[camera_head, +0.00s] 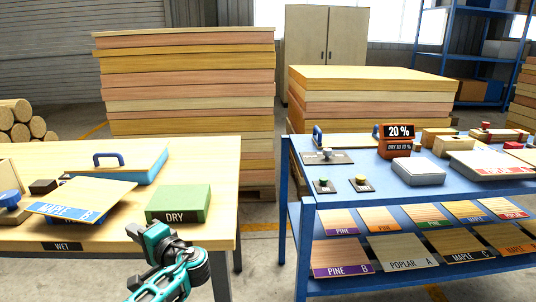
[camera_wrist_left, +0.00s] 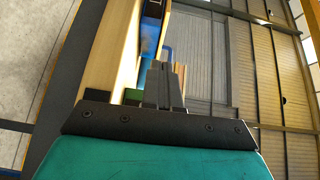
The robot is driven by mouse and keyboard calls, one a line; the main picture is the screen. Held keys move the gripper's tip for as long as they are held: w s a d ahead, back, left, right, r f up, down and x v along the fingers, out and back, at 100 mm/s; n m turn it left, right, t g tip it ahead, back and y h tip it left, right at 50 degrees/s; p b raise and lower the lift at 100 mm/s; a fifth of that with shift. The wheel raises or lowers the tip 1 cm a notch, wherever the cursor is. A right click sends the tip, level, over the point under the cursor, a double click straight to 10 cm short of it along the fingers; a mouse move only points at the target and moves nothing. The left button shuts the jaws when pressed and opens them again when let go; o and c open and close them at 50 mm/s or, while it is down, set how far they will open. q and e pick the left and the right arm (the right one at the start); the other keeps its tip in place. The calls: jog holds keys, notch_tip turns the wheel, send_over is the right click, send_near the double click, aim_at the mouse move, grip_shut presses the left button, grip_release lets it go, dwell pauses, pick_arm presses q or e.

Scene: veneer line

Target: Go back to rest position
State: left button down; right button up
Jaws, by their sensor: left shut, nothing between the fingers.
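My left gripper (camera_head: 160,243) is in front of the wooden table's near edge, below the green DRY block (camera_head: 178,204) in the head view. Its dark fingers (camera_wrist_left: 165,82) are together and empty in the left wrist view. Beyond them the table's edge and part of the green block (camera_wrist_left: 133,95) show. My right gripper is not in view.
The wooden table (camera_head: 215,190) holds a blue tray with a handle (camera_head: 150,165) and a tilted veneer sheet (camera_head: 85,195). A blue bench (camera_head: 375,192) at right holds a 20 % meter (camera_head: 397,140) and labelled sheets on its shelf. Floor shows between them.

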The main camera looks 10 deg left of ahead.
pick_arm(q)
jog(key=s+d+f+g+h, duration=0.2)
jog(key=s+d+f+h, duration=0.75)
jog(key=s+f, duration=0.45)
jog(key=s+d+r+n+g+h, duration=0.1)
jog(key=s+d+r+h, duration=0.1)
jog(key=s+d+h, duration=0.45)
jog(key=s+d+r+n+h, duration=0.1)
jog(key=s+d+r, duration=0.15)
jog(key=s, duration=0.75)
jog(key=w+d+f+t+h+p, duration=0.1)
jog(key=w+d+f+t, duration=0.2)
jog(key=w+f+t, duration=0.4)
jog(key=shift+w+d+f+h+p, duration=0.15)
jog(key=shift+w+f+h+p, duration=0.2)
jog(key=shift+f, duration=0.2)
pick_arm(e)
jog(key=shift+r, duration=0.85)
